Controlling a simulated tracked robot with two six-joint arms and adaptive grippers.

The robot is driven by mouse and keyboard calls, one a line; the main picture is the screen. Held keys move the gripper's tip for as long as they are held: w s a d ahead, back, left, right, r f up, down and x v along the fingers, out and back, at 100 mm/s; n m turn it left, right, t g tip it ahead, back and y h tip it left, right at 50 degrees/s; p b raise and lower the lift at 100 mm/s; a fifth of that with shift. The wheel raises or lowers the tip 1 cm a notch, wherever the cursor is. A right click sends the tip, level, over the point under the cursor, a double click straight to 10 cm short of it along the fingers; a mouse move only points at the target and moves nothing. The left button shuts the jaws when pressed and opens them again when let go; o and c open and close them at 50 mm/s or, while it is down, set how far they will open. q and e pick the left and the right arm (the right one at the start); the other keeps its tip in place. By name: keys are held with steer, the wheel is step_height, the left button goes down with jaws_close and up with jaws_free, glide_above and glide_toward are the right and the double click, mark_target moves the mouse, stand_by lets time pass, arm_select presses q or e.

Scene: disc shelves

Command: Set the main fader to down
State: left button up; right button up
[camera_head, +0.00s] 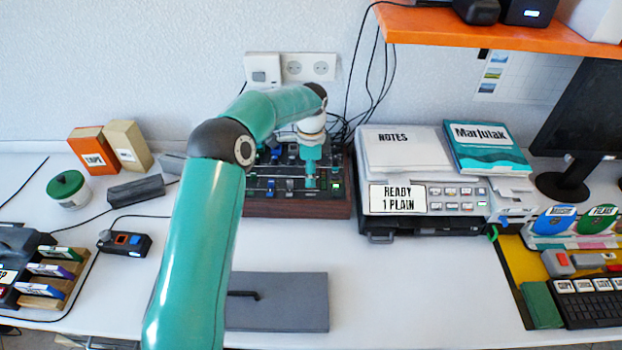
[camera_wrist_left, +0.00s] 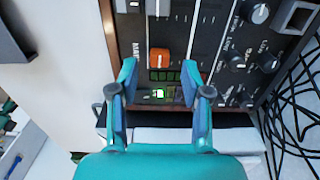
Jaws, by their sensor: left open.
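The mixer (camera_head: 297,208), a dark panel with wooden sides, stands at the back middle of the desk. In the left wrist view, the main fader's orange cap (camera_wrist_left: 158,58) sits next to the MAIN lettering, near a small green-lit row of buttons. My left gripper (camera_head: 310,180) points down over the mixer's right part. In the wrist view its open fingers (camera_wrist_left: 159,72) lie on either side of the line to the orange cap, with the cap just beyond the tips. I cannot tell whether they touch the panel. The cap is not clearly seen in the head view. My right gripper is not in view.
A printer (camera_head: 425,222) with papers stands right of the mixer. An orange shelf (camera_head: 480,28) hangs above it. A grey flat box (camera_head: 290,312) lies in front. Black cables (camera_wrist_left: 295,125) run beside the mixer. The desk in front of the printer is clear.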

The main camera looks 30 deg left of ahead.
arm_select(q)
steer(key=shift+f, duration=1.4)
steer(key=shift+c, duration=0.2)
jaws_close()
